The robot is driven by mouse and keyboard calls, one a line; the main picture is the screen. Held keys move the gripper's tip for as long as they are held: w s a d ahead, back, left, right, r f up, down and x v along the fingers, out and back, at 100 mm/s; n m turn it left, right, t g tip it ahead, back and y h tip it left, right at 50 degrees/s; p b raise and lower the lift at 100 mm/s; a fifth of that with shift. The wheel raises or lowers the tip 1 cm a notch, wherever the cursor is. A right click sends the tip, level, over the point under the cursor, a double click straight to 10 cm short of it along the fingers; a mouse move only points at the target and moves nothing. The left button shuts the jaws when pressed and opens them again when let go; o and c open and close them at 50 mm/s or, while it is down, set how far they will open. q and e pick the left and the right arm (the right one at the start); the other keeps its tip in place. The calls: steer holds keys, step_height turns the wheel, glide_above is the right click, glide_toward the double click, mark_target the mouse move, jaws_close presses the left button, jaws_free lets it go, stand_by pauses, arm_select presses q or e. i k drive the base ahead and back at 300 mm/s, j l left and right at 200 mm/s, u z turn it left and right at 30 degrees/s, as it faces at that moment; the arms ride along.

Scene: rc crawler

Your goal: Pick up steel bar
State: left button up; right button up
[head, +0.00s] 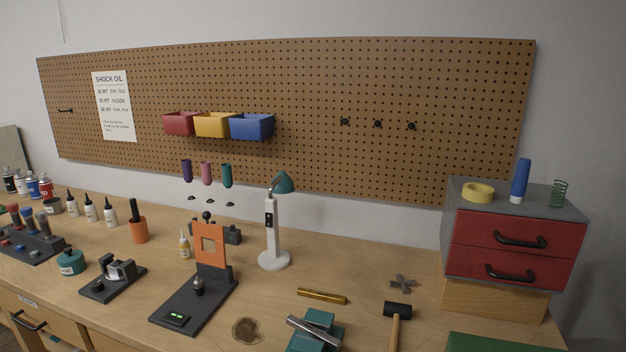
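A silver bar (312,331), which looks like the steel bar, lies tilted across a teal block (320,318) at the bottom middle of the head view. The teal block is partly cut off by the lower picture edge. A brass-coloured bar (322,296) lies on the workbench just behind it. Neither of my grippers shows in the head view.
A hammer (397,311) lies right of the silver bar, and a round brown disc (247,331) lies left. An orange-framed stand (210,246) and a white lamp (273,259) stand behind. A red drawer cabinet (516,240) stands right. The workbench (350,270) is bare behind the brass-coloured bar.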

mark_target(311, 331)
steer(key=z, duration=0.3)
steer(key=j+z, duration=0.3)
steer(key=z, duration=0.15)
steer(key=k+j+z, duration=0.15)
steer(key=z, duration=0.3)
steer(key=k+j+z, duration=0.2)
steer(key=z, duration=0.25)
steer(key=i+j, duration=0.2)
steer(key=i, duration=0.2)
